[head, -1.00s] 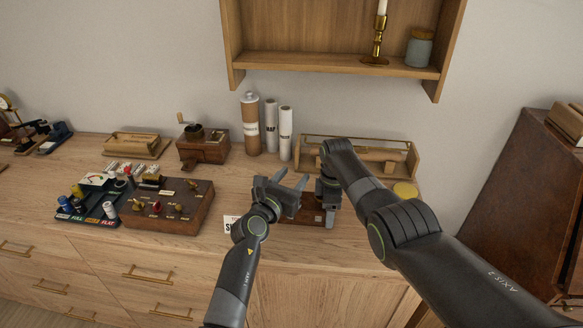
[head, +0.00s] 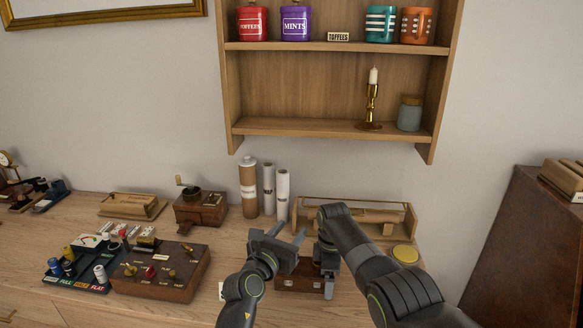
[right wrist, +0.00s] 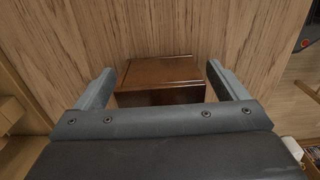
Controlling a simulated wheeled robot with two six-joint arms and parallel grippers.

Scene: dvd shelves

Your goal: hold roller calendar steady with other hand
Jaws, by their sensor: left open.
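A dark red-brown wooden box (head: 298,283), which I take to be the roller calendar, sits on the counter near its front edge. It is partly hidden behind my grippers in the head view. My left gripper (head: 288,233) is open and empty, above and to the left of the box. My right gripper (head: 327,272) is at the box's right side. In the right wrist view the open fingers (right wrist: 163,88) stand on either side of the box (right wrist: 160,75), with small gaps showing. The box's written face is not readable.
Paper rolls (head: 282,193) and a coffee grinder (head: 201,209) stand behind left. A knobbed wooden box (head: 160,273) is at left. A wall shelf (head: 290,127) hangs above.

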